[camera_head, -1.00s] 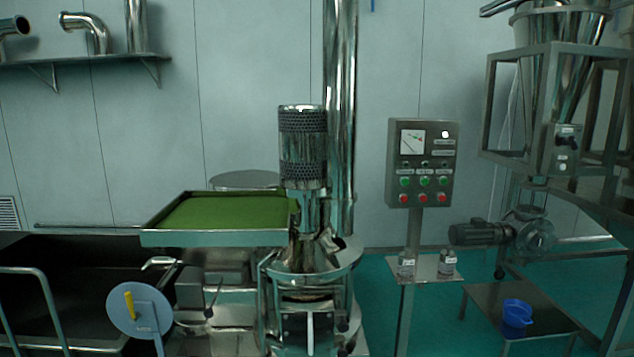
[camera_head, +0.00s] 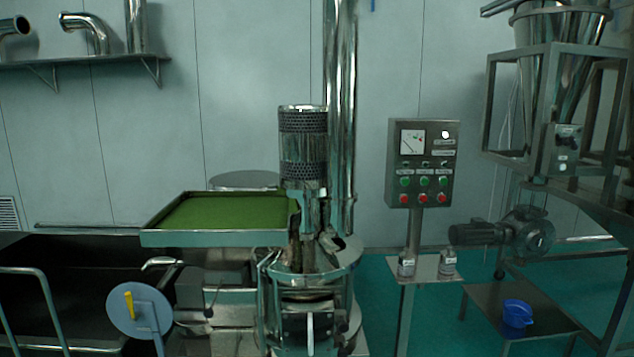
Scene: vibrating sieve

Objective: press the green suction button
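The grey control panel (camera_head: 398,155) stands on a post right of centre. It has a row of three green buttons, left (camera_head: 404,182), middle (camera_head: 424,181) and right (camera_head: 442,181), with three red buttons below them. Small labels sit above the green buttons. They are too small to read, so I cannot tell which green one is for suction. A dial gauge (camera_head: 412,142) is at the panel's upper left, with a round white spot beside it. My gripper is not in view, and nothing covers the panel.
Two small bottles (camera_head: 406,267) (camera_head: 447,265) stand on a shelf below the panel. A sieve machine with a perforated cylinder (camera_head: 303,150) and a green-filled tray (camera_head: 190,239) is to the left. A blue cup (camera_head: 517,314) sits on a low table at right.

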